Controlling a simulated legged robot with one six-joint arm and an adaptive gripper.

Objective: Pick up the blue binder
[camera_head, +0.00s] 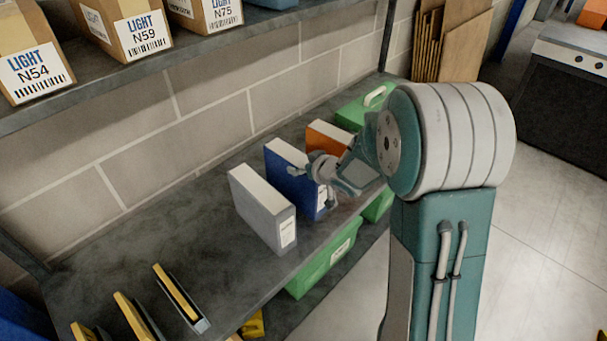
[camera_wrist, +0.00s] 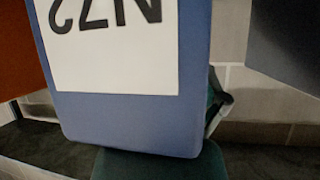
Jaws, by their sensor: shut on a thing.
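The blue binder (camera_head: 287,178) stands upright on the middle shelf in the head view, between a white-grey binder and an orange one. My gripper (camera_head: 322,182) is at its spine end and shut on it. In the wrist view the blue binder (camera_wrist: 130,118) fills the middle close up, its white label upside down and partly cut off. A finger of my gripper (camera_wrist: 217,100) shows beside its right edge there. The other finger is hidden. I cannot tell whether the binder's base touches the shelf.
The white-grey binder (camera_head: 262,212) stands close on the left, the orange binder (camera_head: 328,136) close on the right. A green case (camera_head: 358,110) lies farther right. Cardboard boxes (camera_head: 135,30) sit on the shelf above. Green bins (camera_head: 325,262) are below. Yellow-edged items (camera_head: 178,292) are at front left.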

